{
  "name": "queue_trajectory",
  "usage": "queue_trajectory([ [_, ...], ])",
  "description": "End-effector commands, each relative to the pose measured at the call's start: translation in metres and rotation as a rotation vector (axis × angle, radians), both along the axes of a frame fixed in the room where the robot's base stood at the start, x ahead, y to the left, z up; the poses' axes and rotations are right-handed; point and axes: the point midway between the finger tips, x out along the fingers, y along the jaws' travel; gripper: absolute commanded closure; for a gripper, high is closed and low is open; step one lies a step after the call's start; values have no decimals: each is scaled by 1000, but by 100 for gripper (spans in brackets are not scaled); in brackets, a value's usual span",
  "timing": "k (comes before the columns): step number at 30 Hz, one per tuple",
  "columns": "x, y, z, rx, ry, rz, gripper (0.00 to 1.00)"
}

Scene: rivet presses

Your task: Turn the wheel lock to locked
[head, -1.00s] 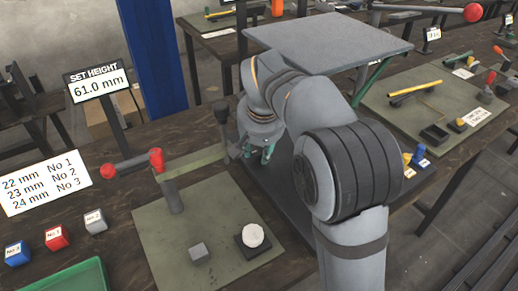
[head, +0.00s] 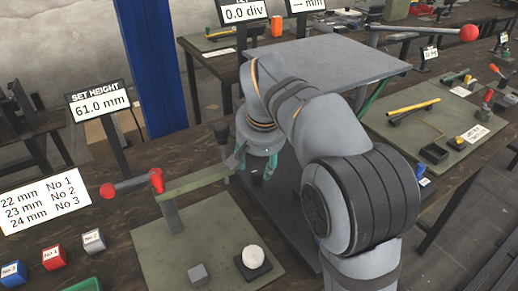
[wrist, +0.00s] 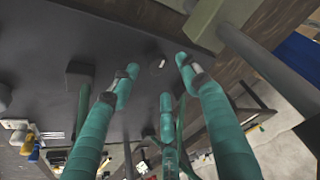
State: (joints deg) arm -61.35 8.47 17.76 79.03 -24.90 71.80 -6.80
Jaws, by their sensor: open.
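My gripper (head: 268,168) is in front of the dark press body under the grey top plate (head: 325,45). In the wrist view its teal fingers (wrist: 157,80) are spread, with nothing between them. A small dark round part with a pale mark (wrist: 157,62) shows on the dark surface beyond the fingertips. It may be the wheel lock, but I cannot tell for certain, nor read its setting. It appears apart from the fingers. My arm hides much of the press in the head view.
A press arm with a red-ended handle (head: 130,186) stands left of my gripper on a green mat (head: 165,262). A set-height sign (head: 98,103) reads 61.0 mm. Coloured blocks (head: 53,257) lie at left.

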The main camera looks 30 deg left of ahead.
Motion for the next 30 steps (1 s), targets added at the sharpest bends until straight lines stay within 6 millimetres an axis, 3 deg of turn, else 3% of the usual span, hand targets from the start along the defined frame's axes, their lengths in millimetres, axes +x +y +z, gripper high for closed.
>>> queue_trajectory([
  [6,-13,-11,45,4,-4,1,54],
  [12,-21,-18,68,3,-3,1,54],
  [30,-23,-20,73,0,-1,1,54],
])
